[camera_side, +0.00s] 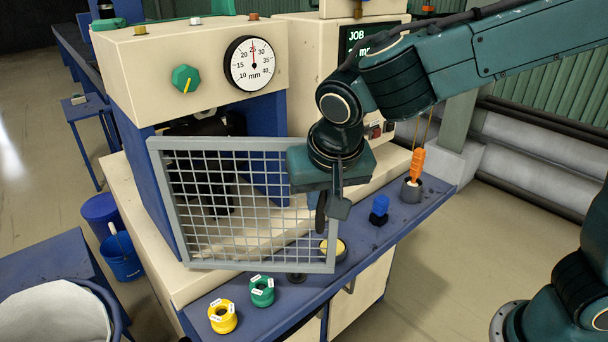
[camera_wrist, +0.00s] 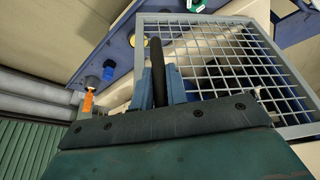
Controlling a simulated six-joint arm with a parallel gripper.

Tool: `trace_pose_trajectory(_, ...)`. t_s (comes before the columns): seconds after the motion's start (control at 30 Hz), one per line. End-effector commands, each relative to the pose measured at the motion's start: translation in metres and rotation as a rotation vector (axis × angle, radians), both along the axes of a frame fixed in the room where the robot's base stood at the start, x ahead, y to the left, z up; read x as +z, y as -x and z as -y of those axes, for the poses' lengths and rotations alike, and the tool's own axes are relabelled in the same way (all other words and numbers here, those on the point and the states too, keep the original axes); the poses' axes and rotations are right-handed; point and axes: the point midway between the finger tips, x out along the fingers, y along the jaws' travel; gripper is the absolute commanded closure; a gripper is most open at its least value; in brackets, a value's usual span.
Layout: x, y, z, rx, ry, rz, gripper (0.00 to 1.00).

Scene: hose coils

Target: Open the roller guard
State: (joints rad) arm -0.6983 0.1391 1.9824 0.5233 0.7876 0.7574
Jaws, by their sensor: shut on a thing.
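The roller guard (camera_side: 220,144) is a grey metal frame with wire mesh, upright in front of the machine's dark opening. It also shows in the wrist view (camera_wrist: 195,19). A black handle (camera_side: 320,214) stands at its right side, and the handle shows in the wrist view (camera_wrist: 156,58) too. My gripper (camera_side: 330,202) is at that side of the guard. In the wrist view its fingers (camera_wrist: 160,86) are shut on the black handle. The rollers behind the mesh are mostly hidden, and I cannot tell how far the guard stands from the machine.
A dial (camera_side: 252,64) and green knob (camera_side: 186,78) are above.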

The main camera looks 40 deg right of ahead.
Motion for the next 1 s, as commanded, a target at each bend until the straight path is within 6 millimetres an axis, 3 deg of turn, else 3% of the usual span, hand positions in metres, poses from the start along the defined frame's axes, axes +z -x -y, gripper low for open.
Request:
trace_pose_trajectory(0.1,0.001,0.01,-0.015,0.011,-0.001,-0.001,1.0)
trace_pose_trajectory(0.5,0.0,0.042,-0.074,-0.228,-0.001,0.0,1.0)
trace_pose_trajectory(1.0,0.001,0.059,-0.135,-0.459,-0.003,0.0,1.0)
